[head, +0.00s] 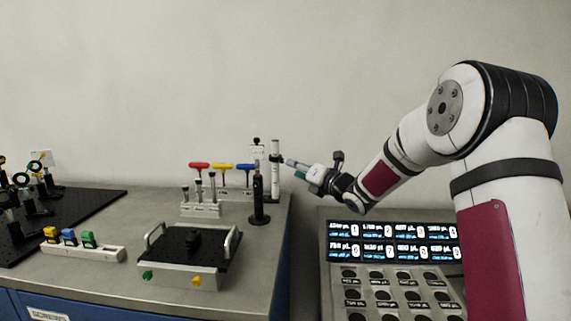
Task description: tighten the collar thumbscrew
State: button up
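My gripper (292,163) is at the end of my arm, reaching in from the right. Its tip points left, close to a tall pale post (275,170) at the back right of the bench. Whether it touches the post is not clear. Its fingers are too small to tell open from shut. A dark band shows around the post at mid height and may be a collar, but I cannot make out a thumbscrew. A black post (258,198) on a round base stands in front of the pale post.
Red, yellow and blue T-handle drivers (223,167) stand in a rack, behind a holder of short posts (201,210). A handled black-topped tray (180,274) is at the front. Optics stand on the black breadboard (90,200) at left. A lit panel (392,242) is at right.

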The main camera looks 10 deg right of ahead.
aim_at(283, 161)
jog(key=x, duration=0.6)
jog(key=shift+w+a, duration=0.15)
jog(key=shift+w, duration=0.1)
grip_shut()
